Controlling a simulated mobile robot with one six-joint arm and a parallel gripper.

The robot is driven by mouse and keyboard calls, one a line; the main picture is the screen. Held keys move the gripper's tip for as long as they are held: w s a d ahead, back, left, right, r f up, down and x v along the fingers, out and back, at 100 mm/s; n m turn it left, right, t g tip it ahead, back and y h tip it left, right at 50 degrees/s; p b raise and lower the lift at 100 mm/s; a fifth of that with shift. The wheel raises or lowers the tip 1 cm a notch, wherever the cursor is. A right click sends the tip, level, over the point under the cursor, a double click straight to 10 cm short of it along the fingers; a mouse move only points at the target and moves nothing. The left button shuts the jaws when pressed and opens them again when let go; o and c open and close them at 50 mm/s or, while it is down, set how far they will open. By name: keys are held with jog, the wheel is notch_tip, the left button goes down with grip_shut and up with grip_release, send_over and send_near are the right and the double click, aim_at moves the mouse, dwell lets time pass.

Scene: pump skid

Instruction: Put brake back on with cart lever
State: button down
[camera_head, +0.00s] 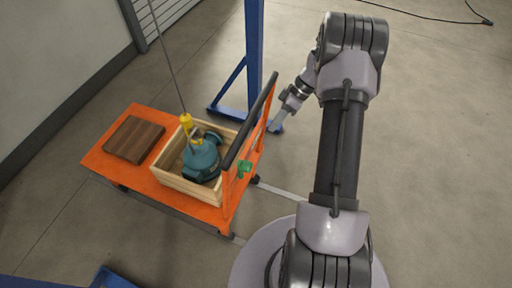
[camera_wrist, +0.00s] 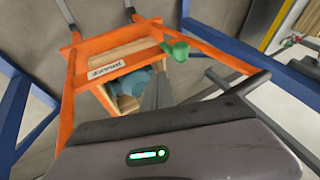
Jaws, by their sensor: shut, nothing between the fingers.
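The orange cart (camera_head: 112,140) stands on the floor at the left of my arm, with an upright orange handle frame at its right end. A green lever (camera_head: 244,168) sits on that frame; it also shows in the wrist view (camera_wrist: 177,50), above and right of my finger tips. My gripper (camera_head: 275,125) is shut and empty, beyond the handle frame and apart from the lever. In the wrist view its grey fingers (camera_wrist: 158,90) point towards the cart. The head view shows the fingers only small, and the cart's brake itself cannot be made out.
A teal pump (camera_head: 201,160) is in a wooden crate (camera_head: 190,187) on the cart, with a yellow hook (camera_head: 187,122) on a cable above it. A brown wooden block (camera_head: 133,139) lies beside the crate. A blue post (camera_head: 254,60) stands behind.

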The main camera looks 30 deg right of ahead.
jog(key=s+a+f+b, duration=0.1)
jog(key=a+f+b, duration=0.3)
jog(key=a+f, duration=0.4)
jog(key=shift+s+a+f+b, duration=0.3)
jog(key=shift+s+a+f, duration=0.05)
jog(key=shift+a+f, duration=0.1)
jog(key=shift+d, duration=0.2)
